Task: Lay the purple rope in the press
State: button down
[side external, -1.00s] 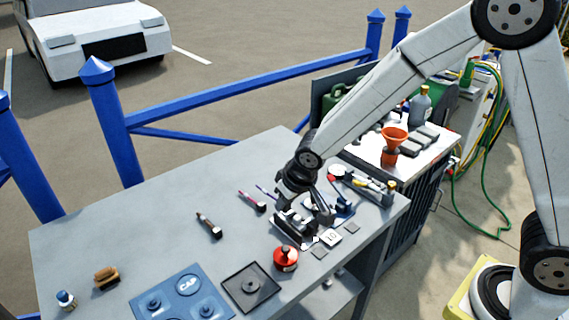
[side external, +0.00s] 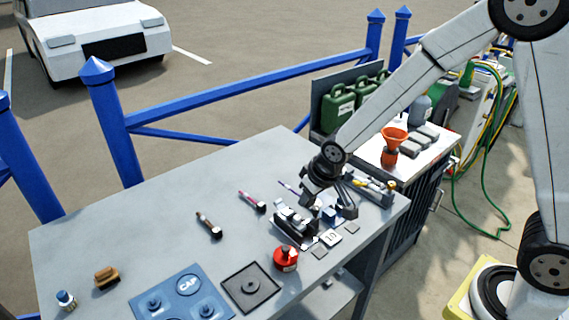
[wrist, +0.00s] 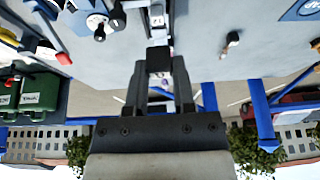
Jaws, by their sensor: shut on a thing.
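A thin purple rope (side external: 288,186) with a dark end sticks out to the left of my gripper (side external: 309,195). In the wrist view my gripper (wrist: 158,78) is shut on a dark block (wrist: 158,60), which looks like the rope's end; a bit of purple shows between the fingers. The rest of the rope is hidden there. What looks like the press (side external: 294,222), a dark block with pale metal parts on top, stands on the bench just below and left of my gripper. The rope appears above the bench, apart from the press.
A pink rope (side external: 252,201) and a brown one (side external: 208,225) lie to the left. A red round can (side external: 286,258) stands in front of the press, near a dark square tray (side external: 250,287) and a blue tray (side external: 172,305). Small blue fixtures crowd the right. The bench's middle left is clear.

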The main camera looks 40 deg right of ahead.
jog(key=s+d+f, duration=0.1)
jog(key=s+d, duration=0.2)
jog(key=d, duration=0.4)
jog(key=m, duration=0.1)
send_over(350, 226)
jog(key=shift+h, duration=0.3)
jog(key=f, duration=0.5)
jog(key=shift+s+a, duration=0.25)
jog(key=shift+a, duration=0.05)
jog(key=shift+s+d+f, duration=0.3)
jog(key=shift+d+f, duration=0.05)
jog(key=shift+f, duration=0.2)
jog(key=shift+f, duration=2.6)
dwell(0.9)
grip_release()
dwell(0.4)
